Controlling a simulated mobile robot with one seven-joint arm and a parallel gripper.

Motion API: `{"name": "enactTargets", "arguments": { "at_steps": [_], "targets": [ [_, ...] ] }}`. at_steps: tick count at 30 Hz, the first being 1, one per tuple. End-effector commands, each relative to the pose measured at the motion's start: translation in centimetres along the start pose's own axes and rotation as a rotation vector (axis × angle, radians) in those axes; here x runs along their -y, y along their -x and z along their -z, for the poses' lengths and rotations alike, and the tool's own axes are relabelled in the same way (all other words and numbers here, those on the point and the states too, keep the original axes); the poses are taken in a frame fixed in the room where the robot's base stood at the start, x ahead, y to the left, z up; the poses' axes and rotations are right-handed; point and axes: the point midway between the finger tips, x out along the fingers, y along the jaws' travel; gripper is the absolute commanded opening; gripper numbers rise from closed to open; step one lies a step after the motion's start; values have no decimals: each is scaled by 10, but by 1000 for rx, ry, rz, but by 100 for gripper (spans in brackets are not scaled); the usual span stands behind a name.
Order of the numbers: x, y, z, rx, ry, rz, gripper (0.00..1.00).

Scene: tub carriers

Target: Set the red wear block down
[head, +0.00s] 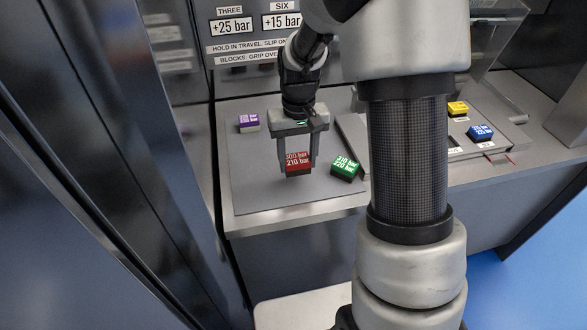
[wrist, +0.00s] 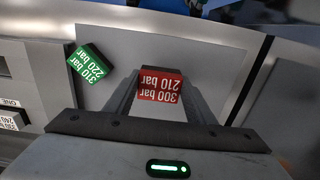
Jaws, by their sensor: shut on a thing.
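The red wear block (head: 298,162), labelled 300 bar and 210 bar, is between the fingers of my gripper (head: 297,165). My gripper is shut on it and points down over the grey mat (head: 262,192) on the left part of the bench. In the wrist view the red block (wrist: 160,85) sits between the two fingertips of my gripper (wrist: 160,92), label side visible. I cannot tell whether its underside touches the mat or hangs just above it.
A green block (head: 345,168) lies right of the red one; it also shows in the wrist view (wrist: 90,64). A purple block (head: 249,122) lies at the back left. Yellow (head: 457,108) and blue (head: 480,132) blocks lie on the right. The mat's front left is clear.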

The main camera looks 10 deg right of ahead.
Motion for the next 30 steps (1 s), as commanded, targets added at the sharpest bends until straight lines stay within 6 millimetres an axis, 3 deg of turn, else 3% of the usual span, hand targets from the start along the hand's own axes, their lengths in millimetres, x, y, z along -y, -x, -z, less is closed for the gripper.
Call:
{"name": "enactTargets", "arguments": {
  "at_steps": [12,24,25,27,30],
  "targets": [
    [0,-46,0,1,0,0,25],
    [0,-53,0,-1,0,0,25],
    [0,-51,0,-1,0,0,55],
    [0,-51,0,-1,0,0,66],
    [0,-51,0,-1,0,0,68]
  ]
}}
